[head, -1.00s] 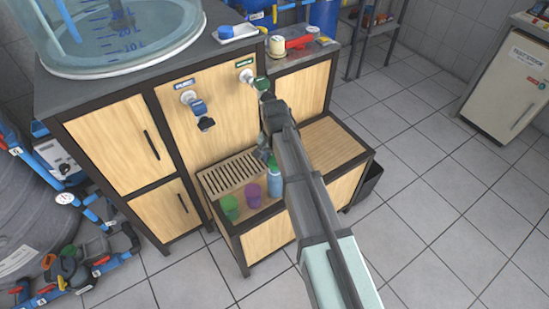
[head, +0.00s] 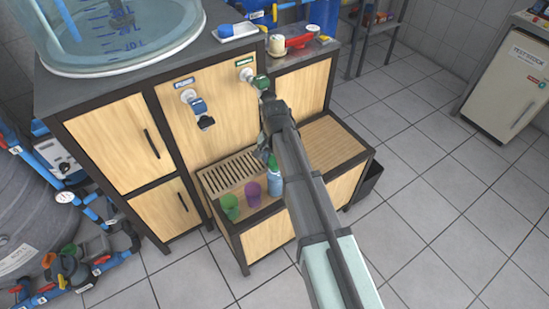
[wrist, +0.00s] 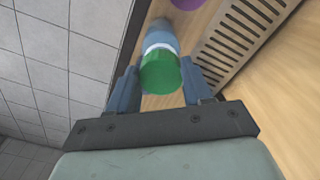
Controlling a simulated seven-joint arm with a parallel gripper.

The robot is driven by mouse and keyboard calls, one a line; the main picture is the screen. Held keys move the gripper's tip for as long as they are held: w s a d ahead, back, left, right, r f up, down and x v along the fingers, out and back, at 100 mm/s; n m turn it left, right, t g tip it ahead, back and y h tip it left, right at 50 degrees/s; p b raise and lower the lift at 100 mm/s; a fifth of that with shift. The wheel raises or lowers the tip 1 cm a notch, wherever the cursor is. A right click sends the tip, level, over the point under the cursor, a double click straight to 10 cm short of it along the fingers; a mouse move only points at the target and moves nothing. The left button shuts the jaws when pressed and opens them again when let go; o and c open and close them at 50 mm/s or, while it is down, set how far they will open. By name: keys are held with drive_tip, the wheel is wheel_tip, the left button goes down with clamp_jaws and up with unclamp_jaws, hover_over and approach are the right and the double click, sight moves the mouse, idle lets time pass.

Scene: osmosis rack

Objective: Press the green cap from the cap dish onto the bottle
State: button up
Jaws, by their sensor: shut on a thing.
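The green cap (wrist: 162,73) is between the two blue fingers of my gripper (wrist: 162,84) in the wrist view, and the gripper is shut on it. The light blue bottle (wrist: 160,40) is in line with the cap, directly beyond it. The cap appears to sit at the bottle's mouth; whether it is fully pressed down I cannot tell. In the head view the bottle (head: 275,182) stands upright on the low wooden bench, with the green cap (head: 272,163) at its top. My gripper's fingers are mostly hidden by my arm there.
A green cup (head: 230,206) and a purple cup (head: 253,194) stand left of the bottle. A slotted drain grille (head: 230,173) lies behind them. Two taps, one with a blue handle (head: 198,106) and one green (head: 261,82), project from the cabinet above.

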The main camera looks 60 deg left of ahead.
drive_tip(key=shift+f, duration=0.5)
idle(0.5)
drive_tip(key=o, duration=0.4)
drive_tip(key=c, duration=0.4)
drive_tip(key=shift+f, duration=0.4)
idle(0.6)
drive_tip(key=shift+r, duration=0.1)
idle(0.4)
drive_tip(key=o, duration=1.1)
drive_tip(key=shift+o, duration=0.3)
